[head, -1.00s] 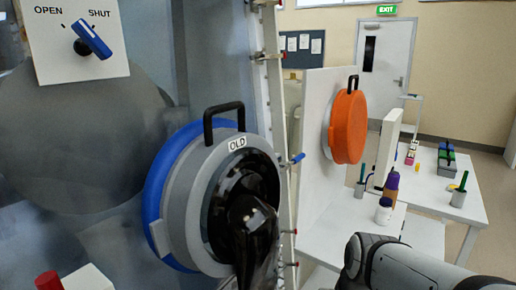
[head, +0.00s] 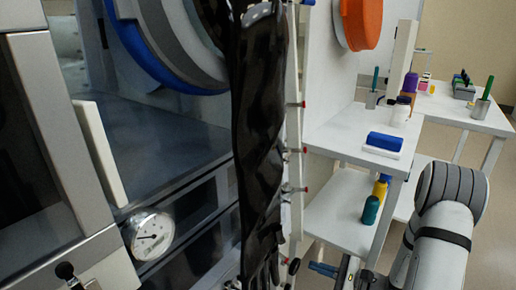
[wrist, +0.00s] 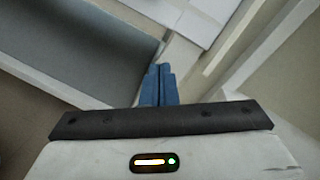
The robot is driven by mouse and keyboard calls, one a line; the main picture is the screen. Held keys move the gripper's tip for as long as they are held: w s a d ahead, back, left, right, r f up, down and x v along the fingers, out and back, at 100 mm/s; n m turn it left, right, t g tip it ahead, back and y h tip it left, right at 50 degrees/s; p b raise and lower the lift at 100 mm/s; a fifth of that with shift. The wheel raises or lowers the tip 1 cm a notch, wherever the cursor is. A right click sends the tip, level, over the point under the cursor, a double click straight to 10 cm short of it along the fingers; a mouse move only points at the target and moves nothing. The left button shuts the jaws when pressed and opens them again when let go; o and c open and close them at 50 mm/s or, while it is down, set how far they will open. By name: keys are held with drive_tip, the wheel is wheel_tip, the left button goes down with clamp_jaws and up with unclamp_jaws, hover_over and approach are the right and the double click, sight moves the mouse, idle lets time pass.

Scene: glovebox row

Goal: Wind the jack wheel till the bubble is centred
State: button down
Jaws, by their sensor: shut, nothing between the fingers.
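I cannot make out the jack wheel or the bubble in either view. My gripper (head: 323,269) shows at the bottom of the head view, its blue fingertips just right of the hanging black glove sleeve. In the wrist view my gripper (wrist: 158,82) has its two blue fingers together with nothing between them. It points toward a pale ledge and a grey panel, with no wheel or level in front of it.
A long black glove sleeve (head: 258,150) hangs before the glovebox. A white shelf unit (head: 345,140) at right carries a blue block (head: 385,141) and bottles, including a teal one (head: 371,210).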

sight(295, 267)
wheel_tip(295, 267, down, 4)
drive_tip(key=w+d+m+t, duration=0.1)
drive_tip(key=d+m+t, duration=0.1)
drive_tip(key=x, duration=0.7)
drive_tip(key=shift+w+d+f+h+b, duration=0.2)
drive_tip(key=shift+h+b, duration=0.2)
drive_tip(key=shift+b, duration=0.05)
drive_tip(key=shift+f, duration=0.2)
drive_tip(key=shift+s+a, duration=0.1)
drive_tip(key=shift+s, duration=0.1)
